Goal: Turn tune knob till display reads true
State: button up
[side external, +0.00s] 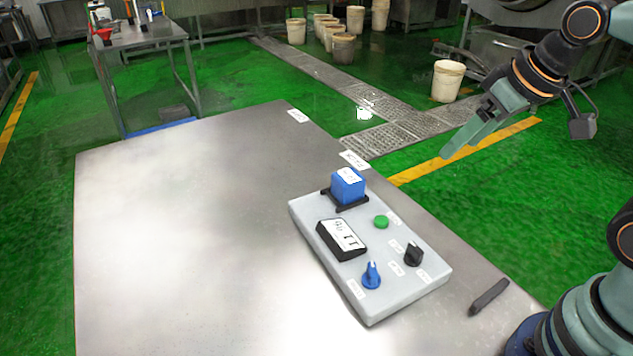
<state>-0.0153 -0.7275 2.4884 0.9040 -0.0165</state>
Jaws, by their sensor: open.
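A pale grey control box (385,292) lies on the metal table. A black-framed display (342,238) with a white face is on its left part; its dark marks are too small to read surely. A blue knob (371,276) with a pale pointer sits at the front of the box. A black knob (413,254) sits to its right. Small white labels lie by the knobs, but I cannot read which says tune. My gripper (449,153) is open and empty, raised at the upper right, well apart from the box. Its fingers overlap in this view.
A blue block (347,186) on a black base and a green button (381,222) are also on the box. A dark stick-like piece (489,297) lies near the table's right edge. The table (170,230) is clear to the left.

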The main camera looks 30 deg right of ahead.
jog(key=shift+s+d+r, duration=0.1)
jog(key=shift+d, duration=0.15)
grip_shut()
dwell(1.8)
